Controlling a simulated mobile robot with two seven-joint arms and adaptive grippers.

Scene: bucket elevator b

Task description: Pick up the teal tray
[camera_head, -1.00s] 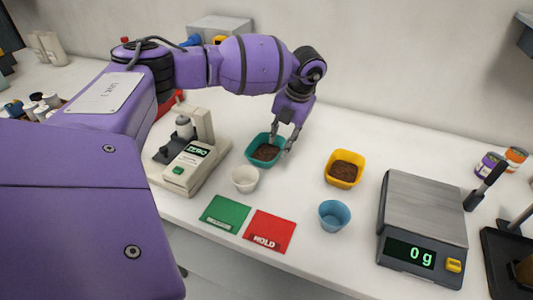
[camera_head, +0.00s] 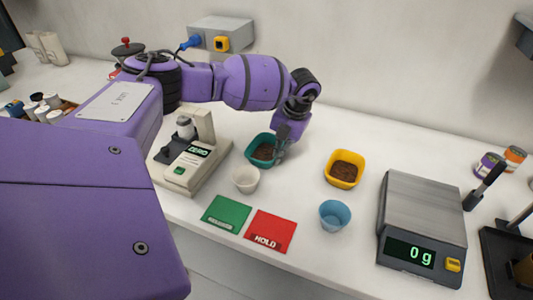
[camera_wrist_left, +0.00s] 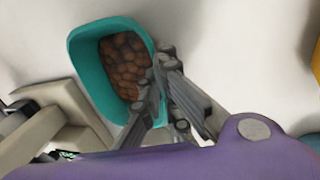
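The teal tray (camera_head: 250,143) is a small open tub with brown granules in it, standing on the white bench. It fills the upper left of the left wrist view (camera_wrist_left: 88,72). My left gripper (camera_head: 280,151) is at the tray's right side. In the left wrist view its fingertips (camera_wrist_left: 158,68) are close together at the tray's right wall, one on the inner side and one on the outer side, and look shut on it. The fingers hide part of that wall. The tray appears to rest on the bench. My right gripper is not in view.
A white cup (camera_head: 245,179) stands just in front of the tray, and a small instrument (camera_head: 190,160) is to its left. A yellow tub (camera_head: 343,169), a blue cup (camera_head: 334,215) and a scale (camera_head: 424,225) are to the right. Green (camera_head: 225,213) and red (camera_head: 270,231) cards lie in front.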

